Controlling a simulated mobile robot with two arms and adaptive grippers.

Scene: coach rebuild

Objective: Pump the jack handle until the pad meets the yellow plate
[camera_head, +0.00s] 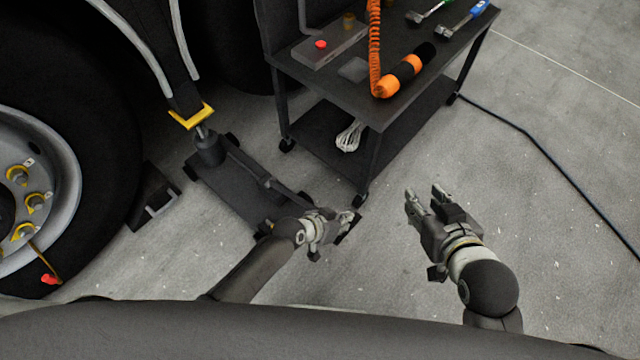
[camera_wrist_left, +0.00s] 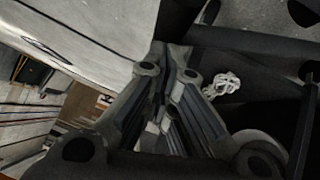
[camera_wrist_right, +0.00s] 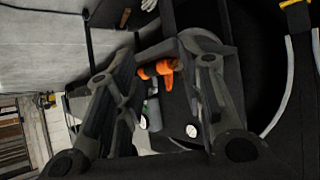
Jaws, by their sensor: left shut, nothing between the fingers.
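The dark floor jack (camera_head: 228,190) stands on the floor beside the big wheel. Its ram rises to just under the yellow plate (camera_head: 191,116); I cannot tell whether the pad touches the plate. The jack handle (camera_head: 271,185) slopes down from the jack toward my left gripper (camera_head: 350,220), which hides its far end. My left gripper is shut with nothing between its fingers, and the fingers also come together in the left wrist view (camera_wrist_left: 168,65). My right gripper (camera_head: 424,196) is open and empty over bare floor, right of the left one; its spread fingers fill the right wrist view (camera_wrist_right: 158,55).
A black wheeled cart (camera_head: 400,118) stands behind the grippers, with an orange-and-black tool (camera_head: 403,75) on top and a white bundle (camera_head: 349,136) on its lower shelf. The wheel (camera_head: 40,190) is at left. A dark cable (camera_head: 560,150) crosses the floor at right; floor around it is clear.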

